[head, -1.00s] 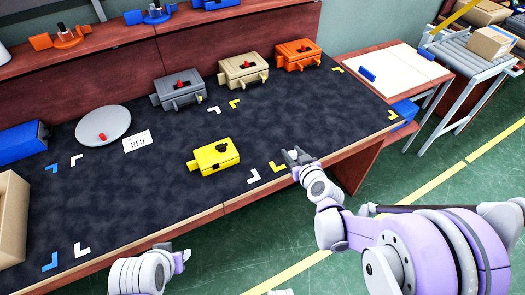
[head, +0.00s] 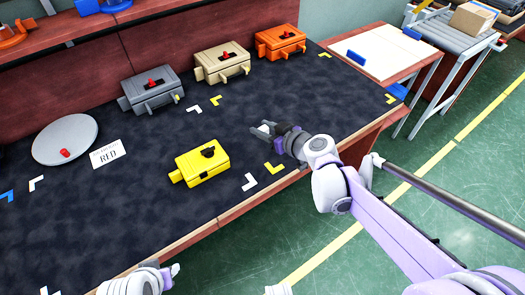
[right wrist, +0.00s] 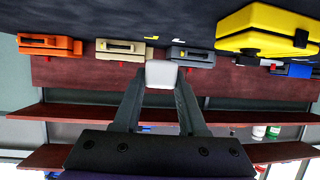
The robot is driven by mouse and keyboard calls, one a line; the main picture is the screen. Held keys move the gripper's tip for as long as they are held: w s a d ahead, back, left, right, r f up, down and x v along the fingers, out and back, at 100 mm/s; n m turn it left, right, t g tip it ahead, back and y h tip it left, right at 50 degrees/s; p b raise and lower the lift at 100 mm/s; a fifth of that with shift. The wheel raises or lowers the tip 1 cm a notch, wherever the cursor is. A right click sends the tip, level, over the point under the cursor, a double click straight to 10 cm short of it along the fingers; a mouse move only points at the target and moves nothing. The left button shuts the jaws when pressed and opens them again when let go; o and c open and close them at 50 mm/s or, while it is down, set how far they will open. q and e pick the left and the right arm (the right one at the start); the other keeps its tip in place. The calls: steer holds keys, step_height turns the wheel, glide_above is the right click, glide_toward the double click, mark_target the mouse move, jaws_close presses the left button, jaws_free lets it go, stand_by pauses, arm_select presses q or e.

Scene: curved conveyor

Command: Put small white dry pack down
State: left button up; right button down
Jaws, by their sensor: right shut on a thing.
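The small white dry pack (right wrist: 161,74) is between the fingertips of my right gripper in the right wrist view, which shows the room upside down. My right gripper (head: 264,129) is shut on it, over the dark mat (head: 130,215) beyond the yellow and white corner marks near the front edge.
Grey (head: 151,91), beige (head: 222,64) and orange (head: 280,42) boxes stand along the back. The mat's middle is mostly clear around the yellow box.

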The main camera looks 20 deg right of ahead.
mark_target(263, 153)
step_height(263, 153, down, 9)
steer(key=shift+r+b, duration=0.15)
steer(key=shift+b, duration=1.05)
steer(key=shift+c, duration=2.3)
jaws_free()
